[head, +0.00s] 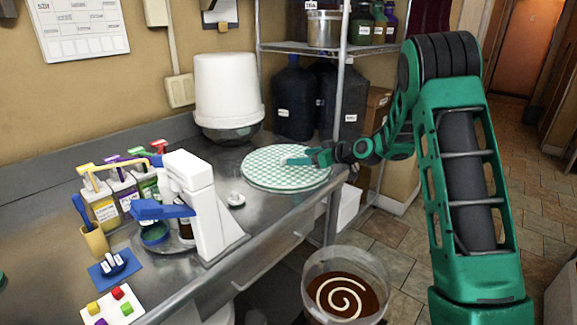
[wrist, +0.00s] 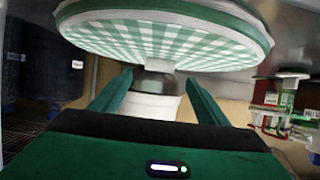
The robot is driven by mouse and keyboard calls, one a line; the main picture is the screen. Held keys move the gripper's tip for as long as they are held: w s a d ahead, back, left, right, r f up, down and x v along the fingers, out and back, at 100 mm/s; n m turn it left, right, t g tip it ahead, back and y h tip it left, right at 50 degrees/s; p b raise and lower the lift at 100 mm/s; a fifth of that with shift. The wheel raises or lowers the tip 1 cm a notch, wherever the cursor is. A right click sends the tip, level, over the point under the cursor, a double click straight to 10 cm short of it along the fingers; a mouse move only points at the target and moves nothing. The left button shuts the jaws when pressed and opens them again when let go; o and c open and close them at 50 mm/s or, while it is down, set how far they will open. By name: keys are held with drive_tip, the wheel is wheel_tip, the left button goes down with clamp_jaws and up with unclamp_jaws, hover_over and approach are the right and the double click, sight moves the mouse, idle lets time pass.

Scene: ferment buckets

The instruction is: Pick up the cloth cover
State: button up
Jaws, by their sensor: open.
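The cloth cover (head: 262,168) is a round green-and-white checked disc with a green and white rim. It is at the right end of the steel bench in the head view. In the wrist view the cover (wrist: 140,38) fills the top of the picture, with a small pale tab (wrist: 160,65) at its edge. My gripper (head: 288,161) is at the right part of the cover. In the wrist view its fingers (wrist: 158,78) are open, one on each side of the tab. I cannot tell whether either finger touches the cover.
A white bucket (head: 228,90) stands behind the cover. A white device (head: 197,205) with blue parts stands left on the bench (head: 268,205). Dark jugs (head: 295,100) stand behind to the right, under a wire shelf (head: 300,47).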

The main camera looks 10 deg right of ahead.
drive_tip(key=shift+x, duration=3.45)
drive_tip(key=shift+d, duration=0.15)
drive_tip(key=c, duration=1.2)
